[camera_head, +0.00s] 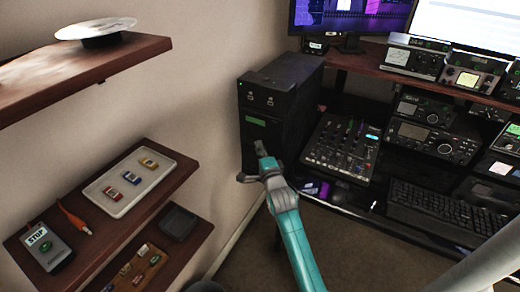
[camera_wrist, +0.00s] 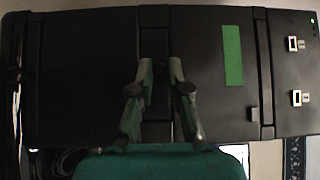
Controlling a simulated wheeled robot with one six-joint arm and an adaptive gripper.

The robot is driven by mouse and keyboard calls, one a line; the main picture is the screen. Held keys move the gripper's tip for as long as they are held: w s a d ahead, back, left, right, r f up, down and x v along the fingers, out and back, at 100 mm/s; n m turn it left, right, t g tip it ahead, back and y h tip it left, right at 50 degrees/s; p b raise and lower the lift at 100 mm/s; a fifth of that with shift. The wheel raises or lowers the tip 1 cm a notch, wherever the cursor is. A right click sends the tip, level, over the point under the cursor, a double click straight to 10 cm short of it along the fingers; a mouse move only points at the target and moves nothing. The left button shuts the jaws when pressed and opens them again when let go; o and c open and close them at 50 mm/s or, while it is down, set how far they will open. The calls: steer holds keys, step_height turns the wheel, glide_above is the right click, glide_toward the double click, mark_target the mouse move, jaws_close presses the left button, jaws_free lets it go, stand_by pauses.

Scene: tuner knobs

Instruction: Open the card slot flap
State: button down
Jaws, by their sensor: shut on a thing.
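The black box unit (camera_head: 282,82) stands upright against the wall, with a green label (camera_head: 255,122) on its front. In the wrist view its dark front (camera_wrist: 85,75) appears turned sideways, with the green label (camera_wrist: 233,55) to the right of the fingers. My gripper (camera_head: 261,150) is at the front below the label; it also shows in the wrist view (camera_wrist: 161,68). Its fingers are closed on a small dark part of the front, mostly hidden between the fingertips. I cannot clearly tell the card slot flap's outline or how far it is open.
An audio mixer (camera_head: 343,147) stands close right of the box. A keyboard (camera_head: 446,207) lies farther right. Carpet is clear below.

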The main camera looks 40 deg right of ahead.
steer(key=shift+s+a+f+n+t+h, duration=0.15)
steer(key=shift+f+n+t, duration=0.1)
steer(key=shift+n+t, duration=0.25)
steer(key=shift+w+a+f+n+t+h, duration=0.15)
steer(key=shift+f+n+t, duration=0.1)
steer(key=shift+n+t, duration=0.25)
steer(key=shift+s+f+n+t, duration=0.1)
steer(key=shift+f+n+t, duration=0.15)
steer(key=shift+n+t, duration=0.4)
steer(key=shift+f+n+t+y, duration=0.25)
steer(key=shift+n+t, duration=0.25)
steer(key=shift+n, duration=0.3)
steer(key=shift+f+n+t+y, duration=0.25)
steer(key=shift+n+t, duration=0.3)
steer(key=shift+n, duration=0.3)
steer(key=shift+f+n+t+y, duration=0.15)
steer(key=shift+n+t+y, duration=0.15)
steer(key=shift+n+t, duration=0.35)
steer(key=shift+n, duration=0.35)
steer(key=c, duration=1.2)
jaws_free()
steer(key=shift+o, duration=0.2)
